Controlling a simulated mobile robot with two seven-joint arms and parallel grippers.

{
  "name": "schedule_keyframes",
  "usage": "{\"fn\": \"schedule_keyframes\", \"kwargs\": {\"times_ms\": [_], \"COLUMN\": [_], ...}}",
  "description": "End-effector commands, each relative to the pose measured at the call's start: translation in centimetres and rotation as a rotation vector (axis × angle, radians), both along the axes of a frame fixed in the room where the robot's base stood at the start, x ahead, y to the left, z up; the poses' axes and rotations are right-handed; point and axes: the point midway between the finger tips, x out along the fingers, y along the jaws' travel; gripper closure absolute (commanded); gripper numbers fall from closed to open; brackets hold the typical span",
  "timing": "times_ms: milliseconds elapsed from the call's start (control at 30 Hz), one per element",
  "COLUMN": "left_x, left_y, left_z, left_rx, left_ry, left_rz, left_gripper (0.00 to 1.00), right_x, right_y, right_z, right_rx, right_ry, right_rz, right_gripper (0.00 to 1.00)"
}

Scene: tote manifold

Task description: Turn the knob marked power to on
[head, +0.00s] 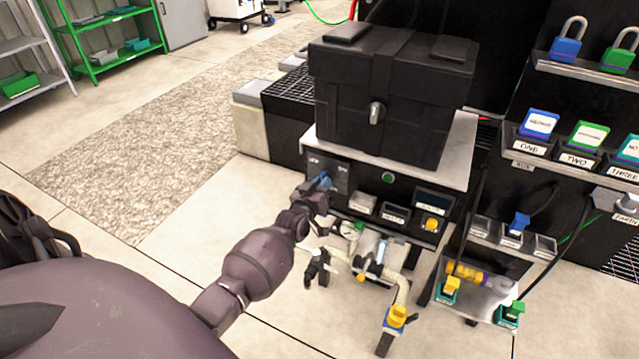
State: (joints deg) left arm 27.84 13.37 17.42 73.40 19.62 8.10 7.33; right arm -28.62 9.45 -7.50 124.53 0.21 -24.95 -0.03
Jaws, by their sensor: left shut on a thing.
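The power knob (324,180) is a small blue knob on the dark front panel (342,178) at the left of the bench under the black tote. Small pale labels show on the panel beside the knob, too small to read surely. My left gripper (318,188) reaches up from the lower left and is shut on the blue knob. The gripper hides part of the knob, so I cannot tell which mark it points to. My right gripper is not in view.
The black tote (345,115) with a grey latch sits on the bench top (458,150). A green button (388,178) and a yellow button (431,224) are right of the knob. Hoses and fittings (375,255) lie below. The floor at left is clear.

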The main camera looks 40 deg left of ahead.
Motion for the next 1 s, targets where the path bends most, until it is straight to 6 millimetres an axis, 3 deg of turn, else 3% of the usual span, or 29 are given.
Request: {"fn": "schedule_keyframes", "kwargs": {"times_ms": [500,1000], "left_x": [0.0,-0.1], "left_y": [0.1,0.2], "left_z": [0.1,-0.1], "left_rx": [0.476,0.889], "left_ry": [0.114,0.214], "left_rz": [0.0,0.0], "left_gripper": [1.0,1.0], "right_x": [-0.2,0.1], "right_y": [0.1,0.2], "right_z": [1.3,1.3], "right_rx": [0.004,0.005], "right_ry": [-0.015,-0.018], "right_rz": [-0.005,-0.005], "right_gripper": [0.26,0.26]}}
